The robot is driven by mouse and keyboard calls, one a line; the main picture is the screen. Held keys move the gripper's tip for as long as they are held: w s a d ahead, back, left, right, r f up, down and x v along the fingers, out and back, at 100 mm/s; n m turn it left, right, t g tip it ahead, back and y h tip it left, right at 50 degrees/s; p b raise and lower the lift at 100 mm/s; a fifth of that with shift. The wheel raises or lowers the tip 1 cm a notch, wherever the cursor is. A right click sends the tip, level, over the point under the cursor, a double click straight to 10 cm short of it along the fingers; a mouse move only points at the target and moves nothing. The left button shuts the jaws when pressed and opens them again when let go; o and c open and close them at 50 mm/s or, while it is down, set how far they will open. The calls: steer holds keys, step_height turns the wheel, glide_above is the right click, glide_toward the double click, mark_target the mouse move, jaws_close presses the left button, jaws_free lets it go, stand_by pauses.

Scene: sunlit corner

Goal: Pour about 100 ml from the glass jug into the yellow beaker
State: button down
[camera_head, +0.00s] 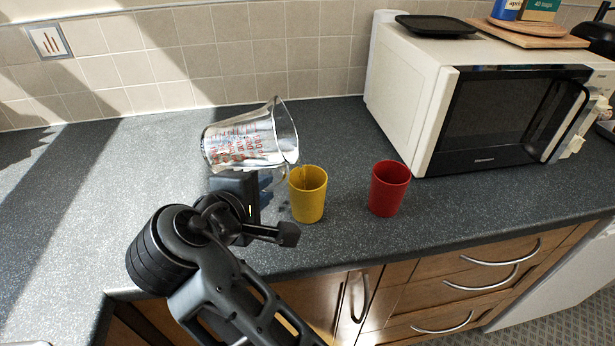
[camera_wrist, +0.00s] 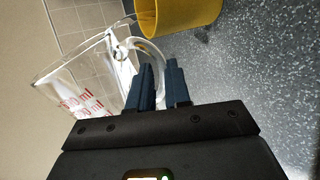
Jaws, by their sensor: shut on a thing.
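The glass jug (camera_head: 240,142), clear with red measuring marks, is tipped nearly onto its side above the counter, its mouth facing right. Its lip is above the left rim of the yellow beaker (camera_head: 308,198), which stands upright on the counter. A thin streak shows at the beaker's rim under the lip; I cannot tell for sure whether it is flowing liquid. The liquid levels are hard to read. My gripper (camera_wrist: 160,88) is shut on the jug's handle (camera_wrist: 128,58). The yellow beaker also shows at the top of the wrist view (camera_wrist: 178,14).
A red cup (camera_head: 389,190) stands upright to the right of the yellow beaker. A white microwave (camera_head: 420,110) stands behind it at the right. The tiled wall (camera_head: 230,60) is behind the jug. The counter at the left (camera_head: 90,190) is clear.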

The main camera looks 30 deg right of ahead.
steer(key=n+p, duration=0.1)
steer(key=p, duration=0.1)
steer(key=h+p, duration=0.1)
steer(key=p, duration=0.1)
steer(key=shift+s+d+n+g+h, duration=0.25)
steer(key=shift+d+n+g+h, duration=0.05)
steer(key=shift+d+n+g, duration=0.1)
steer(key=shift+s+d+r+n+h, duration=0.2)
steer(key=shift+d+r+n+h, duration=0.05)
steer(key=shift+r+n+h, duration=0.3)
steer(key=shift+f, duration=0.1)
